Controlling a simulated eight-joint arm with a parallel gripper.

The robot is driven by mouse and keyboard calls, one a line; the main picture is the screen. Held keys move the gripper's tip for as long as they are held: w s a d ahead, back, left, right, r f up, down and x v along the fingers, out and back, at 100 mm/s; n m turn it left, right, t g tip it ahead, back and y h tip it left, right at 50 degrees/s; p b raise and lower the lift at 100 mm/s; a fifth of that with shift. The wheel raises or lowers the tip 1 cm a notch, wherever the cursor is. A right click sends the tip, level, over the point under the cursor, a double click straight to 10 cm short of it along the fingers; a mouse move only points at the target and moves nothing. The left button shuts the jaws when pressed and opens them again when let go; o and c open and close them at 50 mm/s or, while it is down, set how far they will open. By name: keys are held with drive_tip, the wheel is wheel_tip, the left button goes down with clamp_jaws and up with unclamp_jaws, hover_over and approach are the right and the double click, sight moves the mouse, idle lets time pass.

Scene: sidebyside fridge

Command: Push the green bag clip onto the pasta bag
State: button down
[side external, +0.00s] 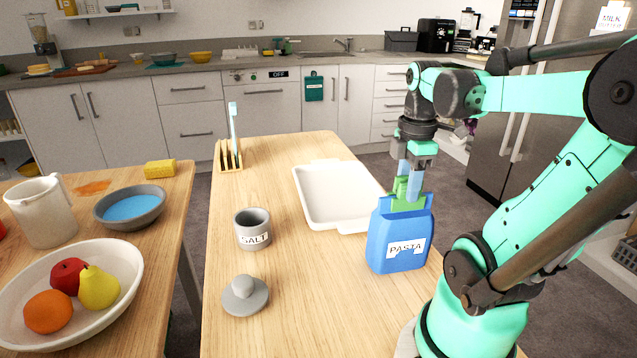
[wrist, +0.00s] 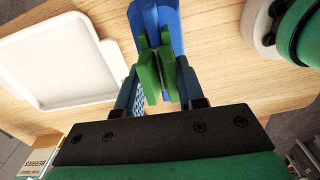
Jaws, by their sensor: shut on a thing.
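The blue pasta bag (side external: 388,247) stands upright on the wooden table, its PASTA label facing the side camera. The green bag clip (side external: 401,200) is at the bag's top edge. My gripper (side external: 408,180) points down from above and is shut on the clip. In the wrist view my gripper (wrist: 160,88) has a finger on each side of the green clip (wrist: 153,72), whose two arms lie at the top of the blue bag (wrist: 168,20). How far the clip is seated on the bag, I cannot tell.
A white tray (side external: 314,214) lies just behind and left of the bag. A grey SALT jar (side external: 252,237), its grey lid (side external: 245,300) and a wooden rack (side external: 222,162) stand further left. The table's right edge is close to the bag.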

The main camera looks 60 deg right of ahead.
drive_tip(key=shift+c, duration=2.3)
unclamp_jaws()
drive_tip(key=shift+r, duration=2.8)
drive_tip(key=shift+w, duration=0.1)
drive_tip(key=w+a+f+m+t, duration=0.3)
drive_tip(key=w+a, duration=0.3)
drive_tip(key=a, duration=0.2)
drive_tip(key=w+a+f+m+t, duration=0.3)
drive_tip(key=w+a+m+t, duration=0.1)
drive_tip(key=a, duration=0.5)
drive_tip(key=shift+w+a+f+m, duration=0.3)
drive_tip(key=shift+w+m, duration=0.2)
drive_tip(key=shift+w, duration=0.7)
